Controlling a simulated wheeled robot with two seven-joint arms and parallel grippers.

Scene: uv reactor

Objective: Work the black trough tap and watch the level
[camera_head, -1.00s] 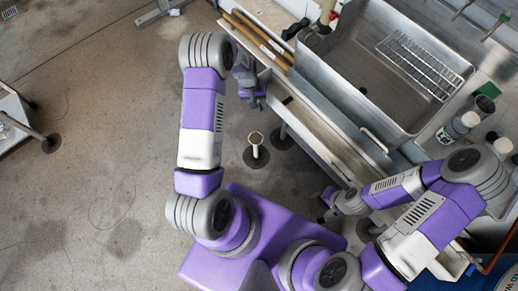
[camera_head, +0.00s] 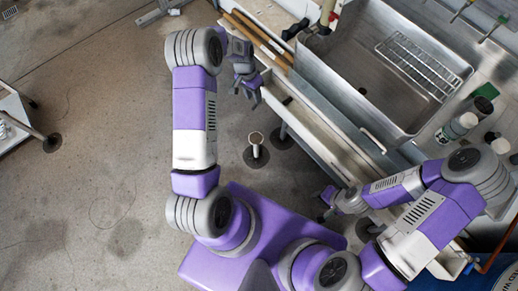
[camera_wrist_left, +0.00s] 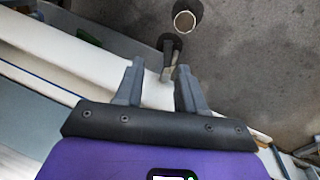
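The black tap handle (camera_head: 296,29) is at the left rim of the steel trough (camera_head: 310,65), near the top of the head view. The trough looks empty apart from a wire rack. My left gripper (camera_head: 247,97) is below and left of the tap, apart from it, beside the bench edge. In the left wrist view its two fingers (camera_wrist_left: 160,76) are spread with nothing held between them. The tap is not recognisable in the left wrist view. My right gripper (camera_head: 328,208) points left below the bench front. It is too small to tell its opening.
A wire rack (camera_head: 410,62) lies in the trough's right part. Wooden rods (camera_head: 262,40) lie on the bench left of the trough. Bottles (camera_head: 458,127) stand at the right. A cup-topped post (camera_head: 256,143) stands on the floor. Open floor lies to the left.

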